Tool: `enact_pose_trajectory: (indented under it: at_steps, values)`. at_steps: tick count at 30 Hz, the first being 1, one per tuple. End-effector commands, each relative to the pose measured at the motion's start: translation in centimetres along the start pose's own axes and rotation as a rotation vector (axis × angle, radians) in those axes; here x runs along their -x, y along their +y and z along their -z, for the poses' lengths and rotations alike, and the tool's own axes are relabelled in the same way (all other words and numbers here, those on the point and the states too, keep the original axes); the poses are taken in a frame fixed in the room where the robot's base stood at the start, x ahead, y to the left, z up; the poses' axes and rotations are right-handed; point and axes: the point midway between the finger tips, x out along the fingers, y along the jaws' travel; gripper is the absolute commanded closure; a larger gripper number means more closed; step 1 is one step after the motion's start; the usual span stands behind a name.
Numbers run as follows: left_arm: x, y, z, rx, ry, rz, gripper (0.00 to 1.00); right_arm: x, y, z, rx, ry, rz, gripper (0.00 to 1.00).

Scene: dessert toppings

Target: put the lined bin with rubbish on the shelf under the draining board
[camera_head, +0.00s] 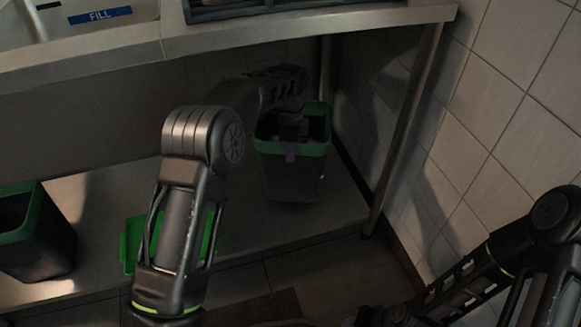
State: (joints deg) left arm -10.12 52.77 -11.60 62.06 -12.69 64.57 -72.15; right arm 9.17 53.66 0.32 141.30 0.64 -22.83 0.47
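A dark bin with a green rim (308,178) stands upright on the shelf (335,208) under the draining board (300,22), near the shelf's right end. My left arm reaches in over the shelf, and my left gripper (290,138) points down at this bin's near rim. A grey finger-like part shows in front of the rim. Whether the fingers are closed on the rim is too dark to tell. A second dark bin with a green rim (42,245) stands at the far left. No liner or rubbish can be made out in either bin.
A flat green object (130,245) lies on the shelf, partly hidden behind my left arm. A metal leg (405,125) stands right of the near bin, with a tiled wall (500,110) beyond. My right arm shows at lower right; its fingertips are not visible.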

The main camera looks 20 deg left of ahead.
Motion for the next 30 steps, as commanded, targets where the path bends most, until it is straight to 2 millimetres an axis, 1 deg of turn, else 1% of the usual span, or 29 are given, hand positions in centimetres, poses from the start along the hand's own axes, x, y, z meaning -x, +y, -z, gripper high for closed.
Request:
enact_pose_trajectory:
  at_steps: [1,5,8,15,18,30]
  values:
    - [0.3,-0.1,0.0,0.000,0.001,0.005,1.00,0.1,-0.1,0.0,0.000,0.000,0.000,0.64]
    - [0.3,-0.1,0.0,0.000,0.002,0.005,1.00,0.1,0.0,0.0,0.000,0.001,0.000,0.64]
    - [-0.3,-0.1,0.0,0.000,0.001,0.003,1.00,-0.2,0.1,0.0,0.000,0.001,0.000,0.64]
    - [-4.0,0.1,0.1,0.000,0.001,0.002,1.00,-1.9,0.6,0.2,-0.001,0.008,0.001,0.64]
    - [-4.7,0.1,0.1,0.000,0.002,0.004,1.00,-2.1,0.7,0.3,-0.002,0.008,0.002,0.64]
    - [-5.0,0.1,0.1,0.000,0.002,0.004,1.00,-2.0,0.7,0.3,-0.001,0.008,0.002,0.64]
